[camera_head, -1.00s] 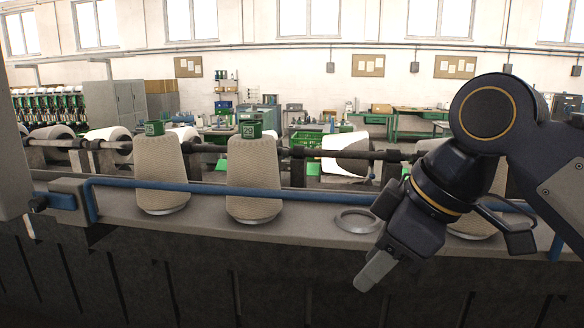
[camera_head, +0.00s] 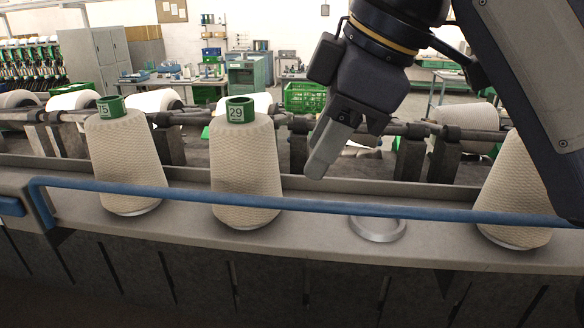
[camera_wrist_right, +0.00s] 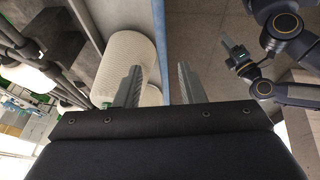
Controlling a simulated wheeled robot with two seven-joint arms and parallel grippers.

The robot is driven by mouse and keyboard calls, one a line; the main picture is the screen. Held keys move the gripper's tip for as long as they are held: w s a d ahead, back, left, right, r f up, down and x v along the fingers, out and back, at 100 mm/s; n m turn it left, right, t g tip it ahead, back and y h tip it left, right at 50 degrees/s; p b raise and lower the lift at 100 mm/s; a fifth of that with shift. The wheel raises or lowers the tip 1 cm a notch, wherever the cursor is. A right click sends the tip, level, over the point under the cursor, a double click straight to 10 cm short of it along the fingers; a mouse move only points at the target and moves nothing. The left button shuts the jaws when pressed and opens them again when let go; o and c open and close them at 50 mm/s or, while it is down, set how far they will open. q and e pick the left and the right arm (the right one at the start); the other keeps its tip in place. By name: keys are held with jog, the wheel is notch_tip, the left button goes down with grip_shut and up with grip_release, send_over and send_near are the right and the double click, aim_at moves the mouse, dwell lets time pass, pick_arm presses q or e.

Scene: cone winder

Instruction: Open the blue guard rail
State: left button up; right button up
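The blue guard rail (camera_head: 320,206) is a long bar running across the front of the winder, in front of the yarn cones, bent down at its left end. My right gripper (camera_head: 320,168) points down, its tips showing just above the rail in the head view, apart from it there. The right wrist view shows its two fingers (camera_wrist_right: 158,85) spread with nothing gripped; the blue rail (camera_wrist_right: 159,40) runs beyond the gap between them. My left gripper (camera_wrist_right: 236,52) shows small in the right wrist view, away from the rail; its opening is too small to judge.
Yarn cones (camera_head: 124,165) and (camera_head: 246,172) stand behind the rail, left of my right gripper; another cone (camera_head: 512,200) stands at right. An empty ring holder (camera_head: 378,229) lies between. A dark shaft with rollers (camera_head: 470,115) runs behind.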

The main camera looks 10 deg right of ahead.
aim_at(292, 201)
jog(key=b+x, duration=0.2)
jog(key=x, duration=0.5)
jog(key=shift+s+a+f, duration=0.1)
jog(key=shift+a+f, duration=0.05)
jog(key=shift+f, duration=0.1)
jog(key=shift+c, duration=0.5)
grip_shut()
